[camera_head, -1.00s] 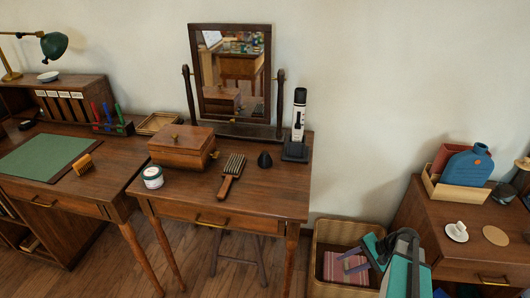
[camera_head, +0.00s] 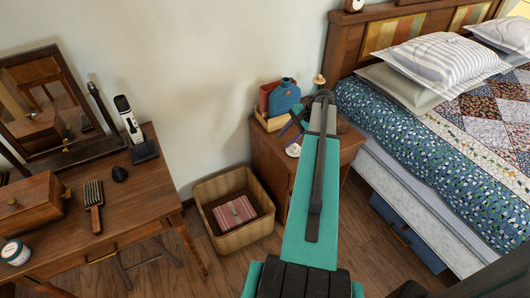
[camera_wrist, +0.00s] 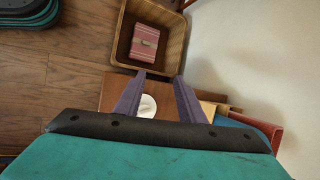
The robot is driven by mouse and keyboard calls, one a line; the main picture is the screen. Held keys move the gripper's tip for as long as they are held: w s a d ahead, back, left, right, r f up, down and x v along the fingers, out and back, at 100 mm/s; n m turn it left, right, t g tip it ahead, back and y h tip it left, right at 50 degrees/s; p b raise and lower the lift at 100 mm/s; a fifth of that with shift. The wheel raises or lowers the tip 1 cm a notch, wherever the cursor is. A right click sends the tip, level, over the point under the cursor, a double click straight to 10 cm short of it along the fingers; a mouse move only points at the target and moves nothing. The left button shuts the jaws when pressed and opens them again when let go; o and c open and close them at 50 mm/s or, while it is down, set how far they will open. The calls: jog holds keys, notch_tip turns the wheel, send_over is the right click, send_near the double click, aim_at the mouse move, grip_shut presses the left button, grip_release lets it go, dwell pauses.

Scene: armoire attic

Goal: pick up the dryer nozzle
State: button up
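A small black cone-shaped piece (camera_head: 119,174), which looks like the dryer nozzle, stands on the wooden dressing table (camera_head: 150,205) at the left of the head view. It is between the brush and the black stand of the white device. My gripper (camera_wrist: 160,74) is open in the wrist view, with nothing between its purple fingertips. It is over the nightstand side, well to the right of the nozzle and apart from it. The nozzle does not show in the wrist view.
A wooden brush (camera_head: 93,205), a box (camera_head: 30,205), a tin (camera_head: 14,252) and a mirror (camera_head: 60,100) crowd the dressing table. A basket (camera_head: 233,238) stands on the floor beside it. The nightstand (camera_head: 268,160) holds a blue bottle (camera_head: 284,97) and a white lid (camera_head: 293,150). The bed is at right.

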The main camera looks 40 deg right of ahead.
jog(key=s+d+r+m+h+p, duration=0.1)
jog(key=s+d+r+m+p, duration=0.2)
jog(key=d+r+m, duration=0.4)
jog(key=s+d+r+m+h+p, duration=0.2)
jog(key=s+d+r+m+p, duration=0.2)
jog(key=d+r+m, duration=0.3)
jog(key=s+d+r, duration=0.1)
jog(key=d+r, duration=0.4)
jog(key=d, duration=0.2)
jog(key=shift+d+r+m, duration=0.15)
jog(key=shift+r+m, duration=0.05)
jog(key=shift+m, duration=0.2)
jog(key=shift+c, duration=0.6)
